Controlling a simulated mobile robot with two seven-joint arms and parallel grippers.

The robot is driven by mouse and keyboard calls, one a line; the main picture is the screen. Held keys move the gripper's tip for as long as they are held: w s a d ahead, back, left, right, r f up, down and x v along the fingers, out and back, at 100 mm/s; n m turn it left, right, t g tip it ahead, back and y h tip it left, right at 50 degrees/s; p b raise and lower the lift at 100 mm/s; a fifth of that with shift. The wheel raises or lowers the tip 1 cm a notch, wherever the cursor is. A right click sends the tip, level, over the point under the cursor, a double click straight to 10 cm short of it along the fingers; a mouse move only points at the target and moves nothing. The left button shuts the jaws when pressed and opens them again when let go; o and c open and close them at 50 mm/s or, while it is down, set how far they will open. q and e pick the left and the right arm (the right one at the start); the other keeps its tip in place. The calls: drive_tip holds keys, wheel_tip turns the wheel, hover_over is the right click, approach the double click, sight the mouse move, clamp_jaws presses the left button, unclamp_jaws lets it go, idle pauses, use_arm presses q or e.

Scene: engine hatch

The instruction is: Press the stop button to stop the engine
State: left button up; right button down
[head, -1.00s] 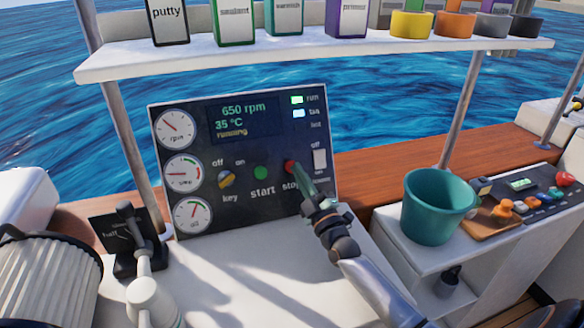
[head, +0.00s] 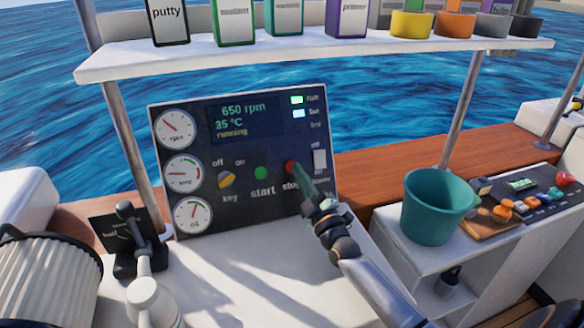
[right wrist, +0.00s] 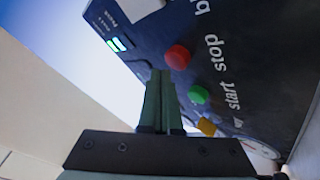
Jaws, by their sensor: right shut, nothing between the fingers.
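The red stop button (head: 290,167) sits at the lower right of the black engine panel (head: 245,215), above the label "stop". It also shows in the right wrist view (right wrist: 178,57). My right gripper (head: 297,170) is shut and empty, its fingertips right at the button in the head view. In the right wrist view its fingertips (right wrist: 160,74) point toward the panel just beside the button; I cannot tell whether they touch it. The display (head: 243,121) reads 650 rpm, 35 °C, "running", and the green run light (head: 297,99) is lit. My left gripper is not in view.
The green start button (head: 260,172) and the key switch (head: 226,180) are left of stop. A white switch (head: 319,159) is close on the right. A shelf (head: 300,50) with cans and tapes hangs above. A teal bucket (head: 432,215) stands right; a lever (head: 128,225) is left.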

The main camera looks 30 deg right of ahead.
drive_tip(key=shift+w+f, duration=0.1)
drive_tip(key=shift+w, duration=0.05)
drive_tip(key=shift+w+d+f, duration=0.1)
drive_tip(key=shift+w, duration=0.15)
drive_tip(key=shift+w+d+f+b, duration=0.15)
drive_tip(key=shift+w+f+b, duration=0.15)
drive_tip(key=shift+w+b, duration=0.45)
idle(1.1)
drive_tip(key=shift+s, duration=0.15)
drive_tip(key=shift+s+a+r+p, duration=0.15)
drive_tip(key=shift+s+r+p, duration=0.1)
drive_tip(key=shift+s+p, duration=0.35)
drive_tip(key=shift+s+a+r+p, duration=0.1)
drive_tip(key=shift+s+r+p, duration=0.25)
drive_tip(key=shift+p, duration=0.3)
drive_tip(key=shift+f, duration=0.1)
